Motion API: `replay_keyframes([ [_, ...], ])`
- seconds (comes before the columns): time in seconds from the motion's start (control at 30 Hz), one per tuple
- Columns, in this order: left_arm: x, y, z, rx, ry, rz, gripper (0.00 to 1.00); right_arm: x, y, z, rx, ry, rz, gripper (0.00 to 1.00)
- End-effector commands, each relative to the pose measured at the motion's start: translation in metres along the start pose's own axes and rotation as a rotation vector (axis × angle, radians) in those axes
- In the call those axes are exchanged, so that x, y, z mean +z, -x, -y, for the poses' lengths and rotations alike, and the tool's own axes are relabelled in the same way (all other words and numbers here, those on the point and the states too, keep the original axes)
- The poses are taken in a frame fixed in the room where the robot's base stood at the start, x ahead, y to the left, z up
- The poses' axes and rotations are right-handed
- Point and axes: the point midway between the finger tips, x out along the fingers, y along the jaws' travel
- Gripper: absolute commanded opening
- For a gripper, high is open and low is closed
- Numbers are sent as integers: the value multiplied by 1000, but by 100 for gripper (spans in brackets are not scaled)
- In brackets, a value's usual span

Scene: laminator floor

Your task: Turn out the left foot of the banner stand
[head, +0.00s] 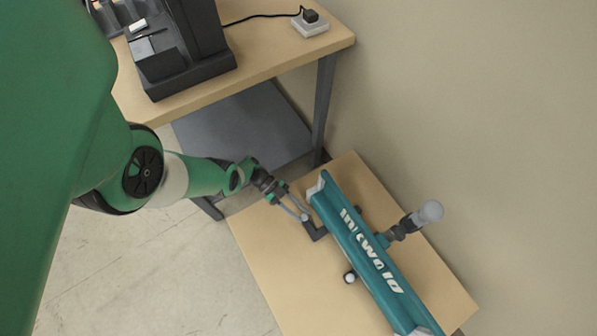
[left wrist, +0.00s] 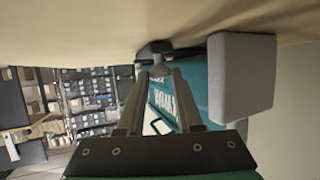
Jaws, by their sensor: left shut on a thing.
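The banner stand (head: 365,255) is a long teal case with pale end caps and white lettering, lying diagonally on a low wooden table. Its left foot (head: 316,231), a short dark bar, sticks out from the case's near long side by the upper-left end. My left gripper (head: 303,214) is shut on the end of this foot. In the left wrist view, the fingers (left wrist: 155,74) close around a grey knob under the dark foot (left wrist: 154,48); the teal case (left wrist: 180,92) and a pale end cap (left wrist: 243,78) are beside it. My right gripper is not in view.
A dark bracket with a pale grey cylinder (head: 428,212) stands at the case's far side. A small white-tipped knob (head: 349,277) shows at the near side. The low table (head: 267,240) is bare left of the stand. A higher bench (head: 270,62) with a black machine stands behind.

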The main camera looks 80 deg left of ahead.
Motion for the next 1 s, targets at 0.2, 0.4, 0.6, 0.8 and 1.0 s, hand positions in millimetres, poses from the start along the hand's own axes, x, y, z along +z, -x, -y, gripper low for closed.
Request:
replay_keyframes([
  [0.2, 1, 0, 1, 3, -4, 5, 0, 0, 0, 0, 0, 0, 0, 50],
  [0.4, 2, 0, 1, 2, -4, 7, 40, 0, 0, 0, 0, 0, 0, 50],
  [0.6, 1, 0, 0, 3, -4, 5, 64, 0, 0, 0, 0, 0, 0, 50],
  [0.8, 1, 0, 0, 3, -3, 4, 64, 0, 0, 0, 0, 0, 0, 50],
  [1.0, 0, 20, 2, -2, -3, 4, 64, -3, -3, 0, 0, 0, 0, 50],
])
